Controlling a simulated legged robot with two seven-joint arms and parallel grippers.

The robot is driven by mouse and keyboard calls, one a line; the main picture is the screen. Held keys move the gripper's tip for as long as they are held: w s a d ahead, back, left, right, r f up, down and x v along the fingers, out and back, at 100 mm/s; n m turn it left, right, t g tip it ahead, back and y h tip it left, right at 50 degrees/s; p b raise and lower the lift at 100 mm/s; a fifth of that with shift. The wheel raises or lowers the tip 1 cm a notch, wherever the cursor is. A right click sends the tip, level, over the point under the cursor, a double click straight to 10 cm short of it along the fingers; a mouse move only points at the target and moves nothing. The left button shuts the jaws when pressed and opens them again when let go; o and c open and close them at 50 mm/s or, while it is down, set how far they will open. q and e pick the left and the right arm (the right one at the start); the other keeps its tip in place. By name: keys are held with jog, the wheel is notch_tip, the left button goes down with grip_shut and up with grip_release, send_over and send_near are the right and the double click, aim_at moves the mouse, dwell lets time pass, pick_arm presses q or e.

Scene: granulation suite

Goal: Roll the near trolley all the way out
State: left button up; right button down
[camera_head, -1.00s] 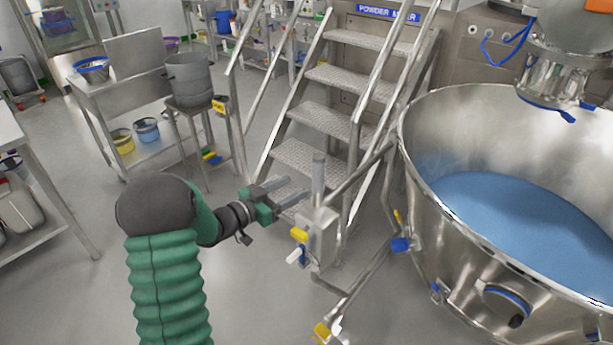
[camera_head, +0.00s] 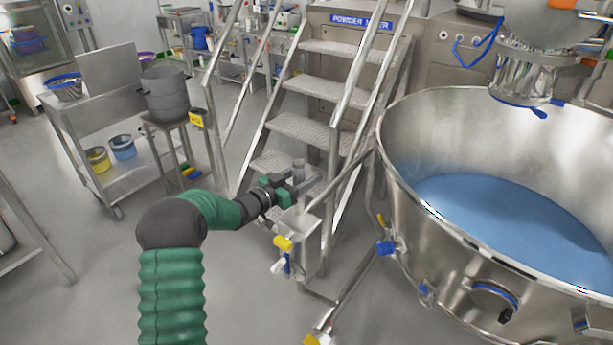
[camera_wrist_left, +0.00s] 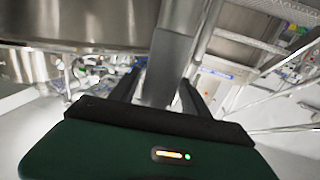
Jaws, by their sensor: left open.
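The near trolley carries a large steel bowl (camera_head: 412,235) with blue powder (camera_head: 500,210) inside, at the right of the head view. Steel tubes run from it to a grey box (camera_head: 306,240) with yellow and white fittings and a short upright grey post (camera_head: 298,170). My left gripper (camera_head: 303,187) is at this post, just above the box. In the left wrist view the post (camera_wrist_left: 170,65) stands between the two open fingers. I cannot tell whether either finger touches it. The bowl (camera_wrist_left: 95,25) fills the upper left there. My right gripper is not in view.
Steel steps (camera_head: 315,95) with handrails rise close behind the post. A stand with a grey pot (camera_head: 166,95) and a steel cart (camera_head: 90,125) are to the left. A mixing head (camera_head: 525,75) hangs over the bowl. Grey floor is clear at the front left.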

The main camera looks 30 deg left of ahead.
pick_arm(q)
jog(key=shift+w+d, duration=0.15)
jog(key=shift+w, duration=0.05)
jog(key=shift+c, duration=0.4)
grip_shut()
dwell(0.9)
